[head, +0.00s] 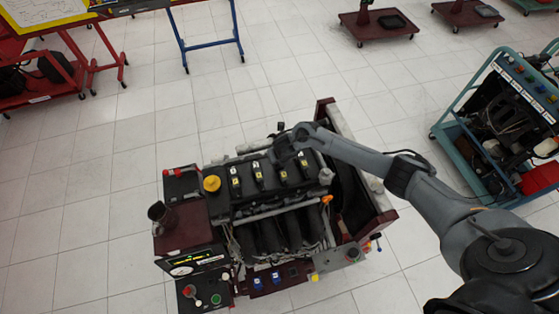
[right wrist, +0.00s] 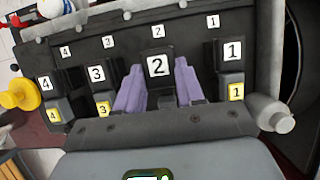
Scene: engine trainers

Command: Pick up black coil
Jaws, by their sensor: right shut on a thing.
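The black coil marked 2 (right wrist: 158,66) stands in a row of black coils on the engine in the right wrist view. My right gripper (right wrist: 160,88) has its two purple fingers on either side of this coil and is shut on it. I cannot tell whether the coil is seated or slightly raised. Coil 1 (right wrist: 231,52) is to its right; coil 3 (right wrist: 97,75) and coil 4 (right wrist: 46,84) are to its left. In the head view my right gripper (head: 284,152) is over the coil row, its fingertips hard to make out. My left gripper is not in view.
The engine trainer (head: 190,228) stands mid-floor. A yellow cap (head: 212,184) is at the left end of the coil row. A teal-framed trainer (head: 463,160) stands at right and red stands (head: 75,70) at upper left. The tiled floor between is clear.

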